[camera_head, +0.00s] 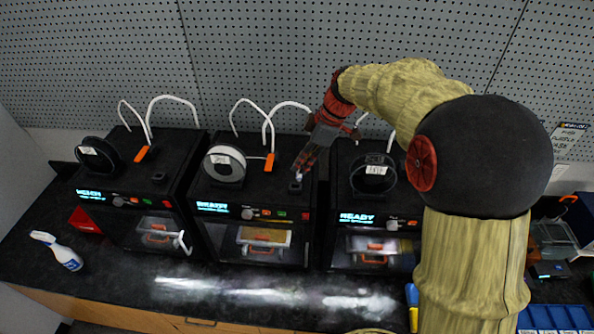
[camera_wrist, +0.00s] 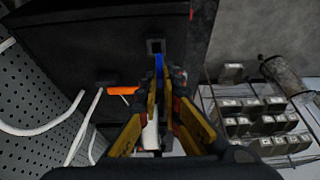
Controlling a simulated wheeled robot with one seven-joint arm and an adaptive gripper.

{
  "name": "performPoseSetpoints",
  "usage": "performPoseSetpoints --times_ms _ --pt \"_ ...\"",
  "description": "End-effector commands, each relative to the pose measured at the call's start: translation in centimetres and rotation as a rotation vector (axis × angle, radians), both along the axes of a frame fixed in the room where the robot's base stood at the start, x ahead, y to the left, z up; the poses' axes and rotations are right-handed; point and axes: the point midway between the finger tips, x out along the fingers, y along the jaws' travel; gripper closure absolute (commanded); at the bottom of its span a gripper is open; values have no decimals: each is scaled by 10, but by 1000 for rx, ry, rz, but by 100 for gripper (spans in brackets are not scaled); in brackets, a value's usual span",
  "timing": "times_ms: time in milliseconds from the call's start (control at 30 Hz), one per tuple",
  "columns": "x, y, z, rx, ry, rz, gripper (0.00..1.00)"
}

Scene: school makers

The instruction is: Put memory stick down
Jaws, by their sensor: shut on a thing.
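My gripper (camera_head: 302,166) reaches down over the right side of the middle printer's (camera_head: 257,200) black top. In the wrist view my gripper (camera_wrist: 160,85) is shut on the memory stick (camera_wrist: 158,66), a small blue piece showing between the fingertips. Just beyond the blue piece is a small dark square slot block (camera_wrist: 155,46) on the printer top; the same block (camera_head: 295,187) shows under the fingertips in the head view. I cannot tell whether the stick touches it. Most of the stick is hidden by the fingers.
Similar printers stand at left (camera_head: 138,195) and right (camera_head: 370,205), each with a filament spool. White tubes and an orange piece (camera_head: 270,162) rise behind the slot block. The counter front (camera_head: 240,290) is mostly clear.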

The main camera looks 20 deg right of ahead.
Motion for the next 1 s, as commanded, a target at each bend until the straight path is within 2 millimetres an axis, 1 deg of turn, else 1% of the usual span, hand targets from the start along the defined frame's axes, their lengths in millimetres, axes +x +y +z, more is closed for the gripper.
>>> performPoseSetpoints --times_ms 100,267,333,433,533,900,933,1000 --pt "5 5 -8 0 1 0 100" --pt "9 10 -16 1 3 0 100" --pt "11 13 -23 1 2 0 100" --pt "11 12 -39 1 3 0 100" --pt "11 12 -49 0 1 -1 100" --pt "11 11 -53 0 0 0 100" --pt "11 11 -53 0 0 0 93" --pt "11 11 -52 0 0 0 89"
